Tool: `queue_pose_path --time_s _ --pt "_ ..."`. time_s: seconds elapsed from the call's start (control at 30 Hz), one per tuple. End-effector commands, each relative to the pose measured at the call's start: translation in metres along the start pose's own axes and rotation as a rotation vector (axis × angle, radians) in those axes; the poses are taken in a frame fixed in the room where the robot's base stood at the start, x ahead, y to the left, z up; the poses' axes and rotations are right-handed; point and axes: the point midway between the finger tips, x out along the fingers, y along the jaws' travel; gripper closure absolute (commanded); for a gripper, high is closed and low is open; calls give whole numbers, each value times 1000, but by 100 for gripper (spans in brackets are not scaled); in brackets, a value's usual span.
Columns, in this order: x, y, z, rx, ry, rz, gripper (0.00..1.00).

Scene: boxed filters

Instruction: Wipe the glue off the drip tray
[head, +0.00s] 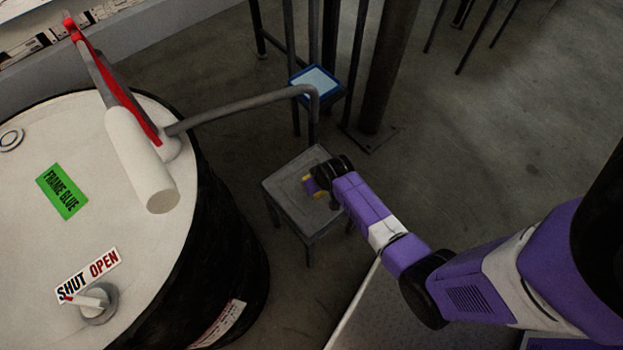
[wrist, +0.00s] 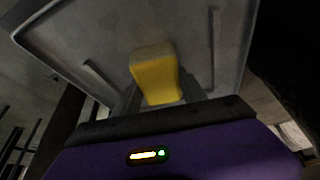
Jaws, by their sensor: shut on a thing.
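The drip tray (head: 286,203) is a grey square tray with a raised rim on a small stand beside the drum. It also fills the upper part of the wrist view (wrist: 105,38). My gripper (head: 313,184) is over the right part of the tray in the head view. It is shut on a yellow sponge (wrist: 157,80), which shows between the fingers in the wrist view. I cannot tell whether the sponge touches the tray. I cannot make out any glue on the visible tray surface; the gripper hides part of it.
A drum (head: 100,215) labelled FRAME GLUE stands at left, with a pump and a bent spout pipe (head: 240,110) ending above the tray. Its small valve (head: 92,300) has its red tip by SHUT. A blue-rimmed panel (head: 317,82) and a post (head: 385,70) stand behind.

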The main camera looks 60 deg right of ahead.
Motion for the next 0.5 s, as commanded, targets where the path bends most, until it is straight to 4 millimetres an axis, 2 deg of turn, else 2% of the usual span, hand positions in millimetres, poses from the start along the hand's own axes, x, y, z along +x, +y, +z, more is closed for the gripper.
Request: queue_pose_path --time_s 0.03,0.23,0.5 --pt "0 2 19 0 -30 2 100" --pt "-8 5 33 0 -30 2 100" --pt "-10 6 41 0 -28 2 100"
